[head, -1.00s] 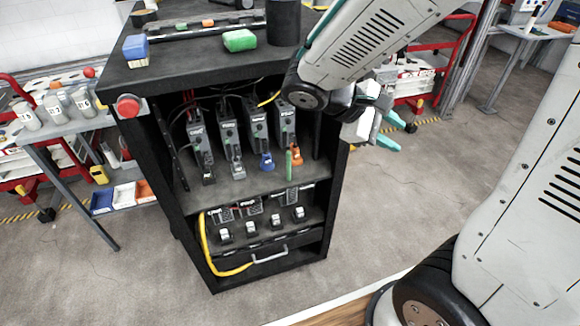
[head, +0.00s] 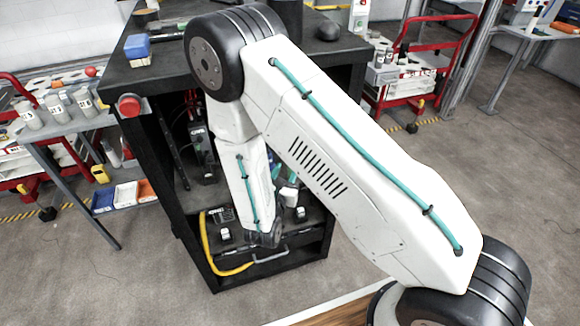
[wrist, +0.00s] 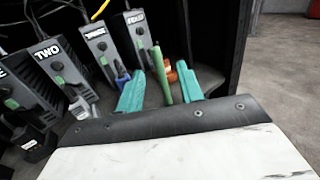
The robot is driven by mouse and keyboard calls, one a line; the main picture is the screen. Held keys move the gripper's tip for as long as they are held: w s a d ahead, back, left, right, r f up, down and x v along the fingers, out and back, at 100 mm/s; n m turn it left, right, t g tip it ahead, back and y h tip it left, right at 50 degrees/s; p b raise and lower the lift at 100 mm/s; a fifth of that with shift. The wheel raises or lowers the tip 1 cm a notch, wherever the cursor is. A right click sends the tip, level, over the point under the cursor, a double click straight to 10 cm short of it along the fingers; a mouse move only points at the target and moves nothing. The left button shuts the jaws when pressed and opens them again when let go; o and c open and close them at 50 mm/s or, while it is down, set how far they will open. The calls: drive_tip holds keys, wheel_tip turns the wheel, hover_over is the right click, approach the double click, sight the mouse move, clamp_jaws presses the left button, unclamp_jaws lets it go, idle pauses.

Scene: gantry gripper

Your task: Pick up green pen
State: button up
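The green pen (wrist: 161,78) shows in the wrist view, standing nearly upright in front of the orange part (wrist: 171,75) of the device at the right end of the row. My gripper (wrist: 159,72) is open, with one teal finger on each side of the pen. Gaps show between the pen and both fingers. In the head view my arm hides the pen and most of the gripper.
Grey labelled devices, one marked TWO (wrist: 52,72), stand in a row on the shelf beside the left finger. The black cabinet (head: 318,255) encloses the shelf; its side wall (wrist: 205,40) is close on the right. A blue box (head: 137,48) sits on top.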

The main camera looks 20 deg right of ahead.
sight(290, 166)
drive_tip(key=x, duration=0.7)
drive_tip(key=shift+w+f, duration=0.25)
drive_tip(key=shift+w, duration=0.1)
drive_tip(key=shift+a, duration=0.1)
clamp_jaws()
